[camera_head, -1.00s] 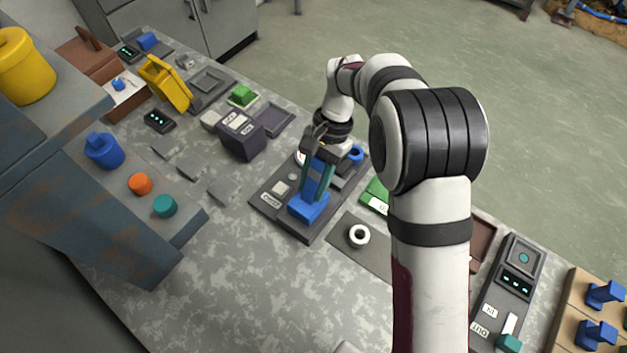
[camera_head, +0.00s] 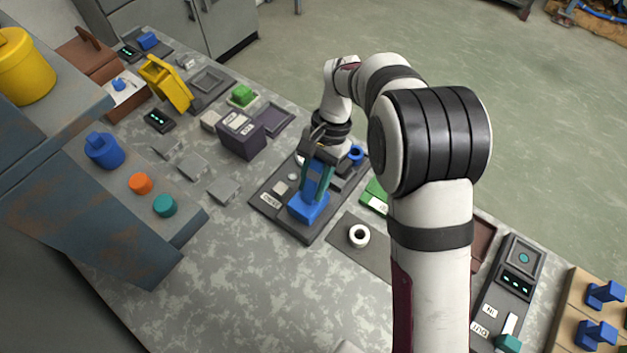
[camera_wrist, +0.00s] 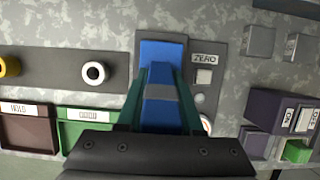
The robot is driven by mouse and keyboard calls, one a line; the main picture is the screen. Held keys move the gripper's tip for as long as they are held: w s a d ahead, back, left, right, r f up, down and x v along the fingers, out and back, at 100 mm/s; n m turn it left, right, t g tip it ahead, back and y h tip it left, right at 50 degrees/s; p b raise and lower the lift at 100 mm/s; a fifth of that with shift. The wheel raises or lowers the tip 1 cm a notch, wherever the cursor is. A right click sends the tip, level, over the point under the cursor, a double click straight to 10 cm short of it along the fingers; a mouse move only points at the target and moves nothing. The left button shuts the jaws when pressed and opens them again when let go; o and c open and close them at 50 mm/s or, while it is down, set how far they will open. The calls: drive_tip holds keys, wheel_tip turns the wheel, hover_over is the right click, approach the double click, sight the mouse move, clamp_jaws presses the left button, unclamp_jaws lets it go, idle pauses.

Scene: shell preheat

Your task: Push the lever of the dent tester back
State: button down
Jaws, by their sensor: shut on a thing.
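The dent tester is a dark flat unit (camera_head: 262,196) with a ZERO label, standing on the grey bench near the middle of the head view. Its blue lever (camera_head: 308,208) rises from a blue block at the near end. In the wrist view the blue lever (camera_wrist: 162,50) is in the upper middle, and the ZERO label is to its right. My gripper (camera_head: 316,186) points down at it, its teal fingers shut on the blue lever. In the wrist view the fingers (camera_wrist: 161,85) lie on either side of the lever. The gripper hides part of the unit.
A white ring (camera_head: 359,235) lies on a dark mat just right of the tester. A dark purple box (camera_head: 240,138) stands behind it to the left. A green tray (camera_head: 376,196) is close on the right. The bench is clear in front.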

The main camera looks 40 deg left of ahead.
sight(306, 201)
drive_tip(key=s+t, duration=0.1)
drive_tip(key=t, duration=0.1)
drive_tip(key=s+t, duration=0.1)
drive_tip(key=t, duration=0.1)
drive_tip(key=shift+r, duration=0.2)
drive_tip(key=shift+s+f+t, duration=0.15)
drive_tip(key=shift+s+t, duration=0.25)
drive_tip(key=shift+t, duration=0.7)
drive_tip(key=shift+s+f+t, duration=0.1)
drive_tip(key=shift+s+t, duration=0.3)
drive_tip(key=shift+t, duration=0.7)
drive_tip(key=shift+s, duration=0.1)
drive_tip(key=c, duration=0.6)
unclamp_jaws()
drive_tip(key=shift+o, duration=0.2)
